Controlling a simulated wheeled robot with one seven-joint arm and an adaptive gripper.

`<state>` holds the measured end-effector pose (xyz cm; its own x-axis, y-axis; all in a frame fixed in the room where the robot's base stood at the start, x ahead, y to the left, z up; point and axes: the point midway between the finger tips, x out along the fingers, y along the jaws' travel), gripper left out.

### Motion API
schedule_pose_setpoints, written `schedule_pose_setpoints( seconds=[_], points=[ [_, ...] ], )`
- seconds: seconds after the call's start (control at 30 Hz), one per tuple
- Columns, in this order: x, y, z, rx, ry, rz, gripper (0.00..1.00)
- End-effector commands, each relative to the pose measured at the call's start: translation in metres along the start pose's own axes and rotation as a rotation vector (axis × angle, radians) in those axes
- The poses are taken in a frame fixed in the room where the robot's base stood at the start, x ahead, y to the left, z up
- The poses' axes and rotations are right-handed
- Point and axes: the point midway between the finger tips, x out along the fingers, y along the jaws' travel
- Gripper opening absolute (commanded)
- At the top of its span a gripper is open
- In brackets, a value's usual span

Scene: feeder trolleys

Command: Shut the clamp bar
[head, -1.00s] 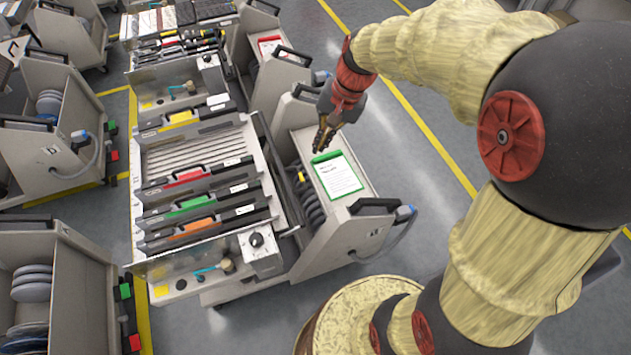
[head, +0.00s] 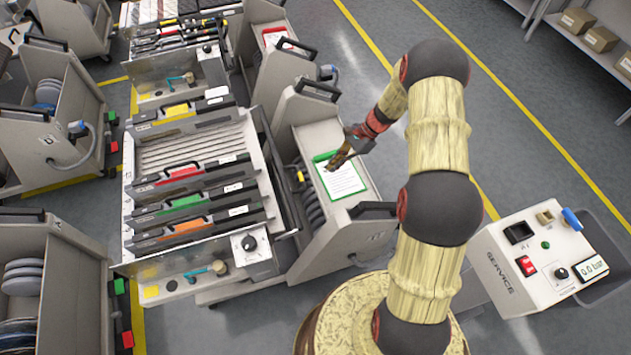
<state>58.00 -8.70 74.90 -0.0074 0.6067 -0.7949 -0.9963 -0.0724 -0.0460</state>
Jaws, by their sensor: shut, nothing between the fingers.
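The feeder trolley (head: 140,258) stands left of centre, with several feeders in its slots, among them one with a red label, one with green and one with orange. A long grey bar (head: 276,185) runs along the right side of the slots; I cannot tell for sure whether it is the clamp bar, or how far it is shut. A dark part with a yellow piece (head: 298,176) sits just right of it. My gripper (head: 331,168) is shut and empty, over the green-clipped sheet (head: 343,182), right of the bar and apart from it.
A grey cart side (head: 345,225) with a black handle (head: 373,210) stands beside the trolley. A knob box (head: 250,250) and a turquoise lever (head: 196,273) are at the trolley's front. A white service box (head: 535,262) stands at right. Open floor (head: 540,190) lies beyond my arm.

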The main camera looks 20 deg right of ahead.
Motion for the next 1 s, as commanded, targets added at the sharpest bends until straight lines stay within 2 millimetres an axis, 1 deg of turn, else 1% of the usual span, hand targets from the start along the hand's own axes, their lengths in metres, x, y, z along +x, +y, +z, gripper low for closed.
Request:
schedule_pose_setpoints(
  seconds=[0.03,0.1,0.2,0.3,0.6,0.73,0.87,1.0],
  points=[
    [0.01,0.001,-0.01,0.026,-0.012,-0.001,0.0],
    [0.018,0.002,-0.018,0.054,-0.024,-0.005,0.0],
    [0.025,0.003,-0.025,0.078,-0.034,-0.008,0.0],
    [0.028,0.003,-0.027,0.088,-0.038,-0.009,0.0],
    [0.028,0.003,-0.027,0.087,-0.038,-0.008,0.0],
    [0.035,0.004,-0.027,0.087,-0.038,-0.007,0.0],
    [0.053,0.004,-0.026,0.085,-0.038,-0.005,0.0],
    [0.081,0.004,-0.026,0.086,-0.038,-0.005,0.0]
  ],
)
